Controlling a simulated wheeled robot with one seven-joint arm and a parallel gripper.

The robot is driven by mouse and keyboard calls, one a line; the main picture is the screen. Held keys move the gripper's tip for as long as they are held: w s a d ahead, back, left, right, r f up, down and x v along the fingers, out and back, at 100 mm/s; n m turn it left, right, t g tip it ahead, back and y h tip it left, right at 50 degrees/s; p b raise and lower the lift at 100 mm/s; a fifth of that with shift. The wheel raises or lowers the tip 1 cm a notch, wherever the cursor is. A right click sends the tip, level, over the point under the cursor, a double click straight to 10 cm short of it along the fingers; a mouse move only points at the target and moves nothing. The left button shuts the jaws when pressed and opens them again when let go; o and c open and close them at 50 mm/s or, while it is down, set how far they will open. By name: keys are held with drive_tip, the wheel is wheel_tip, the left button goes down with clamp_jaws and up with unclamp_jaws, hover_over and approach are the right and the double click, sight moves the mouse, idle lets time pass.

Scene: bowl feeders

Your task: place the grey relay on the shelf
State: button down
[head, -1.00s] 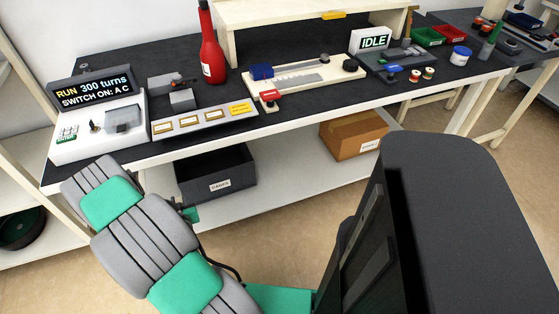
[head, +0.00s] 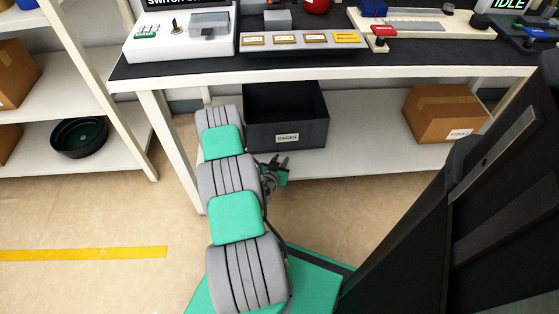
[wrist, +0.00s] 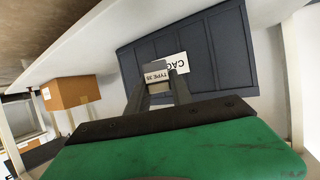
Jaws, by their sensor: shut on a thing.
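My gripper (head: 276,165) is low in front of the bench in the head view, near the dark bin under it. In the wrist view its two dark fingers (wrist: 160,90) are shut on the grey relay (wrist: 153,74), a small grey block with a "TYPE 35" label. The relay is too small to make out in the head view. The "CAGES" bin lies behind it in the wrist view. A white shelving rack (head: 85,97) stands at the left. The bench also has a white lower shelf (head: 365,145).
The dark bin (head: 288,118) and a cardboard box (head: 445,112) stand on the bench's lower shelf. Floor with a yellow stripe (head: 85,254) is clear at the left.

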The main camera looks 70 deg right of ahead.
drive_tip(key=w+d+f+b, duration=0.1)
drive_tip(key=w+f, duration=0.1)
drive_tip(key=w+d+f+b, duration=0.1)
drive_tip(key=f, duration=0.1)
drive_tip(key=w+d+f+b, duration=0.1)
drive_tip(key=w+f, duration=0.1)
drive_tip(key=shift+w+d+f, duration=0.1)
drive_tip(key=shift+w, duration=0.2)
drive_tip(key=f, duration=0.1)
drive_tip(key=f+b, duration=0.1)
drive_tip(key=w+f+b, duration=0.1)
drive_tip(key=f, duration=0.1)
drive_tip(key=shift+d, duration=0.25)
drive_tip(key=shift+f, duration=0.1)
